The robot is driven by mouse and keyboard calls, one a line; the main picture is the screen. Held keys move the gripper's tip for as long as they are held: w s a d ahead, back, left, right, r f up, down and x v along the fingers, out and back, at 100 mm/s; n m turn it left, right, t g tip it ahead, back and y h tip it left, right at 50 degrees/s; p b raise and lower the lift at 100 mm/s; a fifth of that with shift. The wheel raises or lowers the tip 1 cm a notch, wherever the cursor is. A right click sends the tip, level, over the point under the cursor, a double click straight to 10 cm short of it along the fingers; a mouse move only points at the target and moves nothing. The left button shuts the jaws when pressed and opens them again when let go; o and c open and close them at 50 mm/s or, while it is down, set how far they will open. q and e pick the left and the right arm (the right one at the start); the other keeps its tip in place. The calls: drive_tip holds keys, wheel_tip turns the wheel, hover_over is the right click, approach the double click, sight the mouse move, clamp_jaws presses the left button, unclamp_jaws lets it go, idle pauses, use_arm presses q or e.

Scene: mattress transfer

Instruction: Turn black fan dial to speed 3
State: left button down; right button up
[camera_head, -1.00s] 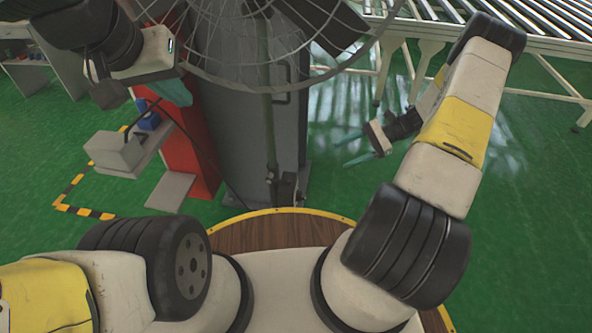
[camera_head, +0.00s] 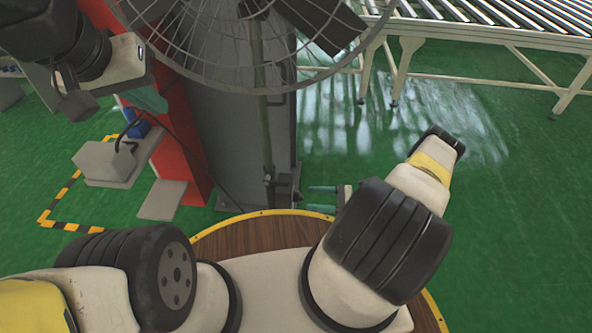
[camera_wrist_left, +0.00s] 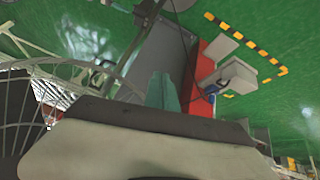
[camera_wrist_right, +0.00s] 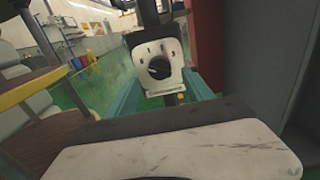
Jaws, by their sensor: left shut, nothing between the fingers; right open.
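The fan's wire cage (camera_head: 215,75) fills the top of the head view, with its pole (camera_head: 262,130) running down to a small dark control box (camera_head: 284,188). In the right wrist view a pale control panel (camera_wrist_right: 148,50) with a round black dial (camera_wrist_right: 159,68) faces the camera. The dial's pointer setting is too small to read. My right gripper (camera_head: 322,199) is open, to the right of the control box, its fingers pointing at it; in the right wrist view the fingers lie either side of the panel. My left gripper (camera_head: 152,99) is shut and empty, left of the fan; its fingers also show in the left wrist view (camera_wrist_left: 161,91).
A grey cabinet (camera_head: 230,150) and a red post (camera_head: 178,140) stand behind the fan. A roller conveyor (camera_head: 480,25) is at the back right. A box-like device (camera_head: 103,160) sits on the left floor. Green floor is clear on the right.

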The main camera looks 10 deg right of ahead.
sight(298, 196)
drive_tip(key=shift+x, duration=2.15)
clamp_jaws()
